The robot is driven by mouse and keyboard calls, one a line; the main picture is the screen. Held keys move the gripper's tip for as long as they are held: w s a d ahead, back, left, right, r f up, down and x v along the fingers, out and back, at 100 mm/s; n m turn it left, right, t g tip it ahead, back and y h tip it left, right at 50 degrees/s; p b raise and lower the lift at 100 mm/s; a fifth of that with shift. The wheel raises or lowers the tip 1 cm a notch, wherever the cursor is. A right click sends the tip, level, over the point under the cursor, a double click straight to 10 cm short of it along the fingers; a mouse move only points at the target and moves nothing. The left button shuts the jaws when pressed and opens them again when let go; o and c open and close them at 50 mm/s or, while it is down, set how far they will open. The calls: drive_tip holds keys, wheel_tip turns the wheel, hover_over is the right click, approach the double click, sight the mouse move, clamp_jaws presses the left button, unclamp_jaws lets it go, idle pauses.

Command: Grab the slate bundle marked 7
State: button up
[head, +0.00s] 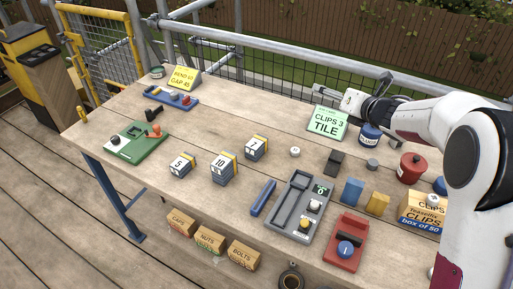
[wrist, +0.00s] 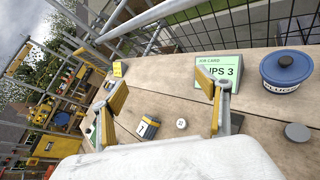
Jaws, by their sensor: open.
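The slate bundle marked 7 (head: 254,150) is a small grey-blue stack with a yellow strip and a white number label. It sits on the wooden table right of the bundles marked 10 (head: 221,169) and 5 (head: 181,165). My gripper (head: 330,96) is open and empty above the back right of the table, by the green card, well apart from the bundle. In the wrist view my gripper (wrist: 165,92) shows both fingers spread wide. A small bundle (wrist: 148,127) shows beyond and between them; its number is too small to read.
A green "CLIPS 3 TILE" card (head: 328,122) stands under my gripper. A white round cap (head: 295,152) lies right of bundle 7. A grey tray (head: 300,208) and blue bar (head: 263,197) lie in front. A blue tub (head: 369,137) stands near the arm. Bare wood lies behind bundle 7.

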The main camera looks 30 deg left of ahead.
drive_tip(key=s+a+f+n+g+y, duration=0.3)
drive_tip(key=s+a+f+n+g, duration=0.1)
drive_tip(key=a+f+n, duration=0.5)
drive_tip(key=n+g, duration=0.4)
approach(260, 143)
drive_tip(key=x, duration=0.3)
drive_tip(key=shift+s+a+f, duration=0.15)
drive_tip(key=shift+a+f, duration=0.1)
drive_tip(key=shift+a, duration=0.05)
drive_tip(key=shift+a+y, duration=0.15)
drive_tip(key=shift+y, duration=0.15)
drive_tip(key=shift+x, duration=1.2)
drive_tip(key=shift+f, duration=0.1)
drive_tip(key=shift+x, duration=2.55)
drive_tip(key=shift+f, duration=0.1)
drive_tip(key=c, duration=1.4)
